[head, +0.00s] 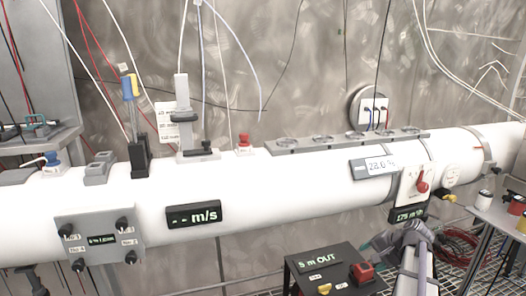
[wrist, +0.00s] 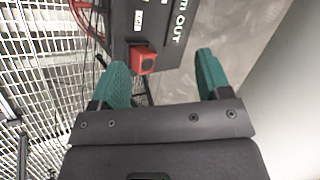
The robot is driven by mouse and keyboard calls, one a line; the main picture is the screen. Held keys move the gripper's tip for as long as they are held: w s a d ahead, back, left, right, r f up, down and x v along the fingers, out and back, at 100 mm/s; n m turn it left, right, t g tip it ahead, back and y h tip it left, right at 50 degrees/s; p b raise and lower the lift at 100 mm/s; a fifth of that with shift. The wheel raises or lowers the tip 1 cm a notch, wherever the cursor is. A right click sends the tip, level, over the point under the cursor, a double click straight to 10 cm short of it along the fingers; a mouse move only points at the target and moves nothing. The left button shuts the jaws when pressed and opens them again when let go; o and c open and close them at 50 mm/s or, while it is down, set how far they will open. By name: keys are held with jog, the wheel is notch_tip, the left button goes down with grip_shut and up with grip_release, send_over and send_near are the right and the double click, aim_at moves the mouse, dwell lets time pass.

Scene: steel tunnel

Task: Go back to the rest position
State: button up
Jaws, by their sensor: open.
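My gripper (wrist: 161,60) is open and empty in the wrist view, its two teal fingers wide apart. A red button block (wrist: 143,60) on a dark control box (wrist: 160,20) shows beyond and between the fingers, not touching them as far as I can tell. In the head view my gripper (head: 380,243) is at the lower right, in front of the white pipe (head: 290,200) and just right of the box marked "5 m OUT" (head: 318,262). The fingertips are hard to make out there.
The pipe carries a "m/s" display (head: 193,216), a knob panel (head: 100,238), a red-handled valve plate (head: 415,185) and a perforated rail (head: 345,141). A small table (head: 490,215) with cups stands at right. A shelf (head: 40,140) is at left. The floor is metal grating.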

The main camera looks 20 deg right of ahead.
jog(key=s+a+f+n+g+h, duration=0.25)
jog(key=a+n, duration=0.45)
jog(key=a, duration=1.3)
jog(key=s+a+f+n+g+h, duration=0.1)
jog(key=s+a+n+g, duration=0.4)
jog(key=a, duration=1.5)
notch_tip(320, 180, up, 12)
jog(key=w+n+p, duration=0.1)
jog(key=w+p, duration=0.1)
jog(key=p, duration=1)
jog(key=shift+w+d+r+t, duration=0.2)
jog(key=shift+d+t, duration=0.1)
jog(key=shift+t, duration=0.15)
